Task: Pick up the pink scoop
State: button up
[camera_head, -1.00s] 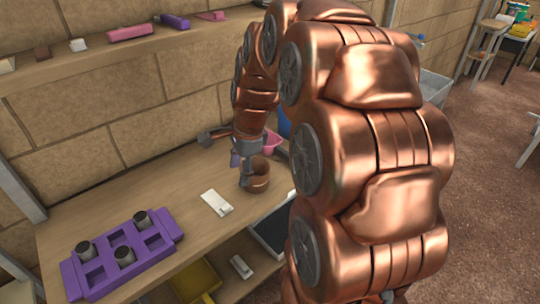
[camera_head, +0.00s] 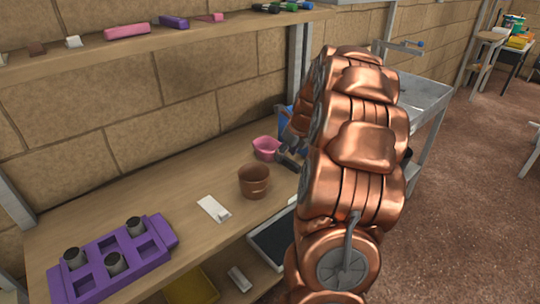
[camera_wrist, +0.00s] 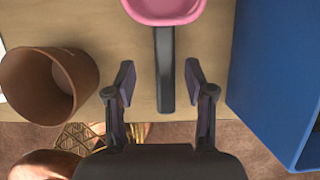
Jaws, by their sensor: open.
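The pink scoop (camera_head: 265,148) lies on the wooden table towards its right end, behind the brown pot. In the wrist view its pink bowl (camera_wrist: 165,8) is at the top edge, partly cut off. Its dark handle (camera_wrist: 165,75) points down towards my gripper (camera_wrist: 160,82). My gripper is open, with one finger on each side of the handle's lower end and a gap on both sides. In the head view my gripper (camera_head: 288,150) is near the handle, largely hidden by my arm.
A brown pot (camera_head: 254,182) stands left of my gripper, close by in the wrist view (camera_wrist: 40,90). A blue bin (camera_wrist: 275,80) is close on the right. A white switch-like piece (camera_head: 213,208) and a purple tray (camera_head: 112,262) with grey cylinders lie further left.

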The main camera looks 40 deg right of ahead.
aim_at(287, 158)
jog(key=x, duration=0.5)
jog(key=shift+s+d+p, duration=0.15)
jog(key=shift+d+p, duration=0.15)
jog(key=shift+p, duration=0.05)
jog(key=shift+f+p, duration=0.3)
dwell(0.5)
jog(key=shift+s, duration=0.1)
grip_shut()
